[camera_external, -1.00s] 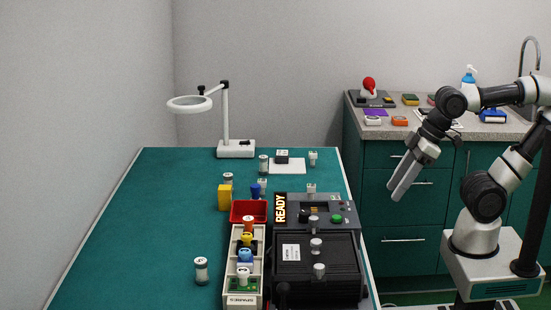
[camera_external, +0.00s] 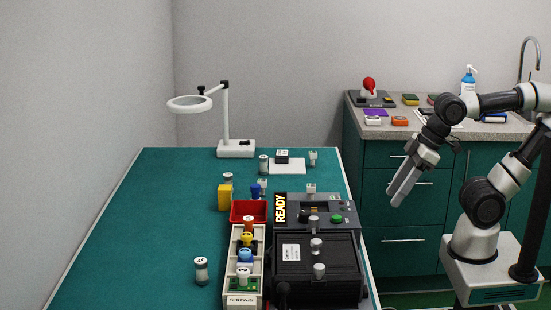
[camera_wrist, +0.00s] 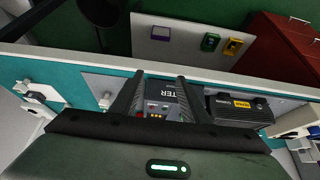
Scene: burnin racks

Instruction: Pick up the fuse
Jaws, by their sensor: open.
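Several small upright cylinders with pale caps and glassy or grey bodies look like fuses. One stands alone at the front left of the green bench (camera_external: 201,270), one by the yellow block (camera_external: 228,179) and one near the white sheet at the back (camera_external: 263,164). I cannot tell which one is the fuse. My gripper (camera_external: 396,202) hangs in the air right of the bench, well apart from all of them, pointing down and left. In the wrist view my gripper (camera_wrist: 160,76) is open and empty, with the tester beyond its fingers.
The tester (camera_external: 337,214) shows READY, with a black box (camera_external: 317,285) in front. Left of these are a red bin (camera_external: 240,216) and a spares tray (camera_external: 229,298) holding coloured parts. A magnifier lamp (camera_external: 236,149) stands behind. The bench's left side is mostly clear.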

